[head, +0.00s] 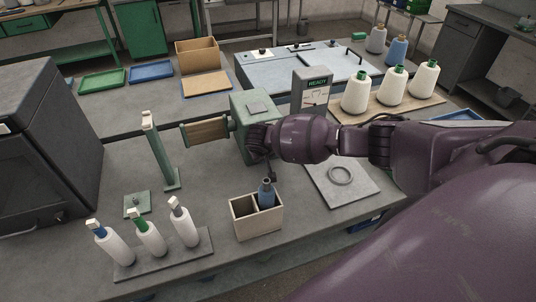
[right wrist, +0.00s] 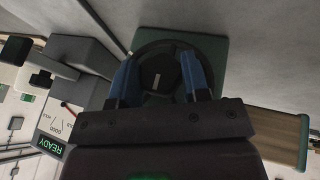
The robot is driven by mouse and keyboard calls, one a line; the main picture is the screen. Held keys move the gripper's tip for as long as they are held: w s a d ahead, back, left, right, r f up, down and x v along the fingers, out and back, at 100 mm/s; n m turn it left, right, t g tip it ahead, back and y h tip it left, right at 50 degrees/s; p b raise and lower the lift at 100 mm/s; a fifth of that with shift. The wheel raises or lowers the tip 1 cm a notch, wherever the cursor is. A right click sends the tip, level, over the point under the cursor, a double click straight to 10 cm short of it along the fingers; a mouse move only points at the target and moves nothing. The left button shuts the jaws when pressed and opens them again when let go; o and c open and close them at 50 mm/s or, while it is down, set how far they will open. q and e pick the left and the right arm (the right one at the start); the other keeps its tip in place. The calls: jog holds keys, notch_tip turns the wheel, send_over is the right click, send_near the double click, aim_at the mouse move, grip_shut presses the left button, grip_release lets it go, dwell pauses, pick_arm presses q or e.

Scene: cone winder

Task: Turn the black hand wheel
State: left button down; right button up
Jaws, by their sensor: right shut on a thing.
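The black hand wheel (right wrist: 168,49) sits on the green winder housing (head: 240,106). In the right wrist view its round rim and dark hub show between the two blue fingers. My right gripper (right wrist: 162,76) is shut on the wheel, with one finger at each side of it. In the head view my right arm reaches in from the right, and the wrist hides most of the wheel. The winder's wooden drum (head: 205,131) sticks out to the left of the housing. My left gripper is not in view.
A grey READY gauge box (head: 311,92) stands close behind my right wrist. White thread cones (head: 355,92) stand at the back right. A divided box (head: 243,221) with a blue-grey bottle and a rack (head: 190,255) of white spools are in front. A green post (head: 159,150) stands left.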

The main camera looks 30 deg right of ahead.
jog(key=o, duration=0.9)
jog(key=v, duration=1)
jog(key=shift+s+a+r, duration=0.15)
jog(key=shift+r, duration=0.2)
